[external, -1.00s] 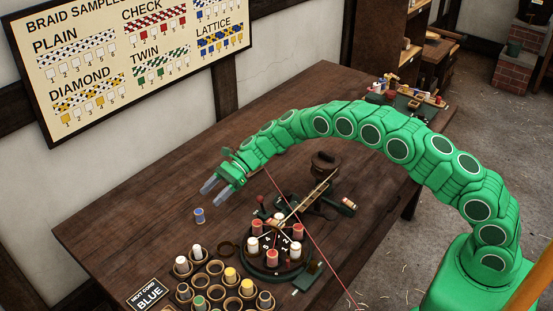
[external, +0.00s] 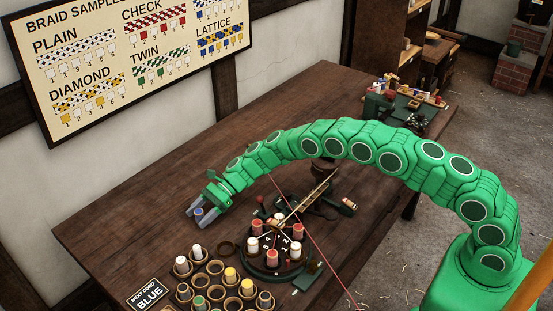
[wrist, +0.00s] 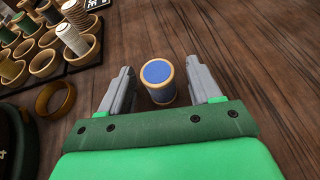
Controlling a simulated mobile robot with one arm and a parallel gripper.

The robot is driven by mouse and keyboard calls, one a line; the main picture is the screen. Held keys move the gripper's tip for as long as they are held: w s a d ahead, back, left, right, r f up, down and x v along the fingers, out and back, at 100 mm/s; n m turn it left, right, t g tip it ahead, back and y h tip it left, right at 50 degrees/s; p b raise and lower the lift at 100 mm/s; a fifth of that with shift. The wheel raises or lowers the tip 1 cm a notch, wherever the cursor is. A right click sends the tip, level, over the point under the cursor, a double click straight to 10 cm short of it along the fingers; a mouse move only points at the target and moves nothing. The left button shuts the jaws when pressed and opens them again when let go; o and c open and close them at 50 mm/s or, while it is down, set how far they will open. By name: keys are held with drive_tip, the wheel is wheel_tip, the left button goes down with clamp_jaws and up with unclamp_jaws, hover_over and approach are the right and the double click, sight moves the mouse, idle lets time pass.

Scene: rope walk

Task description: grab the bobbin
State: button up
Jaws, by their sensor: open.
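A bobbin with blue thread and pale wooden ends (wrist: 158,80) stands upright on the dark table. In the wrist view it sits between the two grey fingers of my gripper (wrist: 160,88), with a visible gap on each side. The fingers are open and hold nothing.
A round braiding stand (external: 275,262) with red and white bobbins is to the right. Several bobbin cups (external: 215,267) and an empty ring (wrist: 62,98) lie close by. A "BLUE" sign (external: 150,293) stands at the front. The table (external: 130,215) left of my gripper is clear.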

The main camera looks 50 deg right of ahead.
drive_tip(key=shift+a+f, duration=0.1)
drive_tip(key=c, duration=1)
